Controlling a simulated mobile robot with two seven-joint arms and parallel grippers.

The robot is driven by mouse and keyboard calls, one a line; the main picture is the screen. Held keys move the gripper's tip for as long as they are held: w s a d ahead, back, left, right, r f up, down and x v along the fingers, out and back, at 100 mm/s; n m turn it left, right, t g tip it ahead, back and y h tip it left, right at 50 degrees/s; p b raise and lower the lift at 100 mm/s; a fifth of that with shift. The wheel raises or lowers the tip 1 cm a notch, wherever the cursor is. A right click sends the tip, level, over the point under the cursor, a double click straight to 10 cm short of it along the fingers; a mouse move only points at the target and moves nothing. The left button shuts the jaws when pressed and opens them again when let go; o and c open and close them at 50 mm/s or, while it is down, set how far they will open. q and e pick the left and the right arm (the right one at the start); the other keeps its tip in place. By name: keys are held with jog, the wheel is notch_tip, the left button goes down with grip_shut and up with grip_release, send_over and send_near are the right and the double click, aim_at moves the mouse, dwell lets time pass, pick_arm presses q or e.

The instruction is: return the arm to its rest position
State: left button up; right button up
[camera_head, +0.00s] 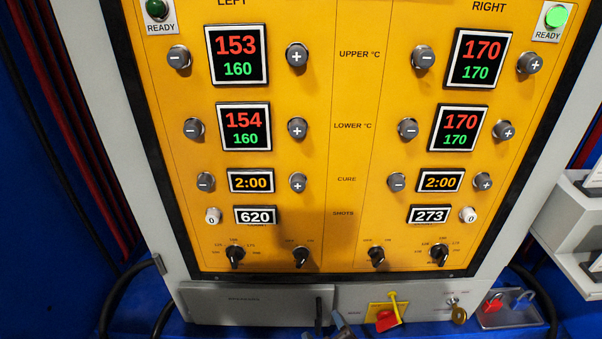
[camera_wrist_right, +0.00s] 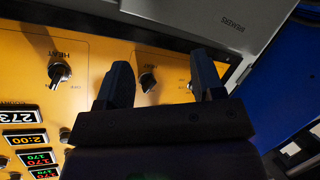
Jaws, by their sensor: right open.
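My right gripper (camera_wrist_right: 160,82) shows in the right wrist view with its two dark fingers apart and nothing between them. The yellow control panel (camera_wrist_right: 100,55) with its knobs lies behind the fingers. In the head view only a small part of what looks like the right gripper (camera_head: 329,318) shows at the bottom edge, below the panel (camera_head: 345,100). Most of the right arm is out of that view. My left gripper is not in view.
The panel's left displays read 153 and 154 against 160; the right ones (camera_head: 474,58) read 170 against 170. The right ready lamp (camera_head: 556,17) is bright green, the left one (camera_head: 157,9) dark. A red-handled switch (camera_head: 386,318) and a tray with padlocks (camera_head: 508,315) are at lower right.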

jog(key=s+d+f+m+g+h, duration=0.1)
jog(key=s+d+f+m, duration=0.3)
jog(key=d, duration=0.7)
jog(key=s+d+f+m+g+h, duration=0.2)
jog(key=s+d+f+m, duration=0.2)
jog(key=s+d+f, duration=0.3)
jog(key=d, duration=0.4)
jog(key=shift+s+d+f+h, duration=0.2)
jog(key=shift+d+f+h, duration=0.1)
jog(key=shift+d, duration=0.1)
